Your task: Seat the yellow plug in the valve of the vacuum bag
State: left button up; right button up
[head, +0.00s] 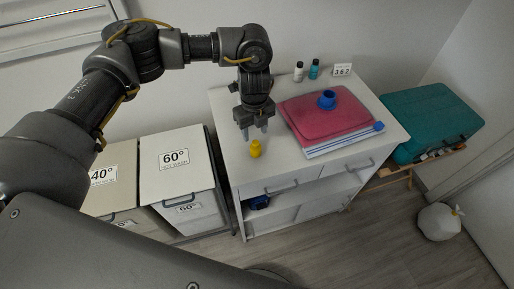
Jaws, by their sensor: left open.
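The yellow plug (255,149) stands on the white cabinet top, near its front left edge. The vacuum bag (318,114) is a flat pink pack lying on the same top, with a white and blue striped edge at its front. A blue round valve (327,99) rises from the bag's upper side, and a small blue piece sits at its front right corner. My left gripper (257,134) points down just above and behind the plug in the picture, its fingers apart and empty. A gap to the plug is hard to judge. My right gripper is out of view.
Two small bottles (314,69) and a card reading 362 (342,70) stand at the cabinet's back. A teal suitcase (432,118) lies on a rack to the right. Bins marked 40° and 60° (175,157) stand to the left. A white bag (438,222) is on the floor.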

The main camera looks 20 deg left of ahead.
aim_at(256, 142)
pick_arm(q)
notch_tip(256, 142, down, 4)
jog(key=shift+d+f+p, duration=0.15)
jog(key=shift+f+p, duration=0.1)
jog(key=shift+p, duration=0.15)
grip_shut()
